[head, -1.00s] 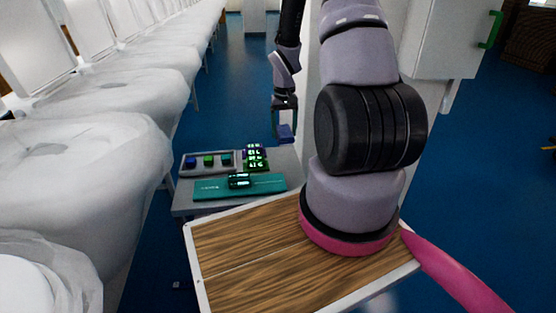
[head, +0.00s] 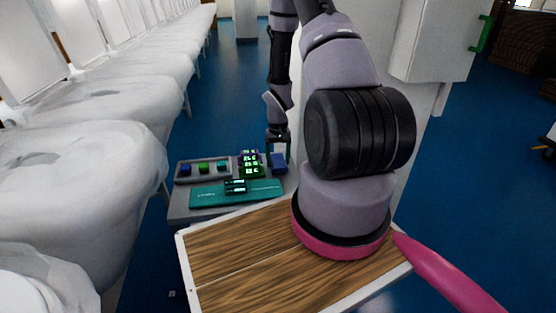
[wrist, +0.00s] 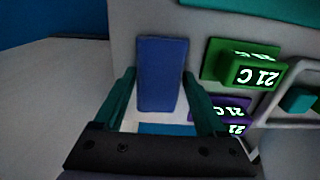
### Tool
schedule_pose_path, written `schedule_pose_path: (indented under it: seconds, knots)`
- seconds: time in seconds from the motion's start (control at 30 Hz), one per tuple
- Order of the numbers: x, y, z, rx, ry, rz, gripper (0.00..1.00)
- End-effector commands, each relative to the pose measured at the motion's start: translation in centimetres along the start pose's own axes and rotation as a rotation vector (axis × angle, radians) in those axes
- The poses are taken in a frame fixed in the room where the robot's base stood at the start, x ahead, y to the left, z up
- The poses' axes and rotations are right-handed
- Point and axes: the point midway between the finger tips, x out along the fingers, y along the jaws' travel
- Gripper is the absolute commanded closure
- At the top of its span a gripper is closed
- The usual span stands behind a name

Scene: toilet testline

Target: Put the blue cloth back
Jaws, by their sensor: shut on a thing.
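The blue cloth (head: 279,161) shows as a small folded blue block at the right side of the grey table (head: 180,211). In the wrist view the cloth (wrist: 160,75) lies between the two teal fingers of my gripper (wrist: 160,100). My gripper (head: 278,150) points down and is shut on the cloth. The cloth is at or just above the tabletop; I cannot tell whether it touches. A lighter blue strip (wrist: 165,129) shows between the fingers nearer the palm.
Green (head: 252,170) and purple (wrist: 205,108) display blocks stand close beside the cloth. A grey tray (head: 178,180) with small coloured blocks and a teal panel (head: 210,195) share the table. A white cabinet (head: 432,45) is at right; a row of white toilets (head: 90,150) lines the left.

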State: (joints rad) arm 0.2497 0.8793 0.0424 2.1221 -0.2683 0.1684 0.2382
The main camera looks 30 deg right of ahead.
Motion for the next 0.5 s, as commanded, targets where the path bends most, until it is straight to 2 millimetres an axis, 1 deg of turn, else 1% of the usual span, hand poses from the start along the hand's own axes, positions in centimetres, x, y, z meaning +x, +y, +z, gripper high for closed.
schedule_pose_path:
  seconds: [0.1, 0.13, 0.2, 0.43, 0.5]
  knots:
    - [0.27, -0.02, 0.01, 0.000, -0.001, 0.000, 0.78]
    - [0.30, -0.02, -0.01, 0.000, 0.000, 0.000, 0.23]
    - [0.25, -0.02, -0.02, 0.000, 0.000, 0.000, 0.00]
    - [0.21, -0.02, -0.01, 0.000, 0.000, 0.000, 0.00]
    - [-0.06, -0.01, -0.02, 0.000, 0.001, 0.000, 0.00]
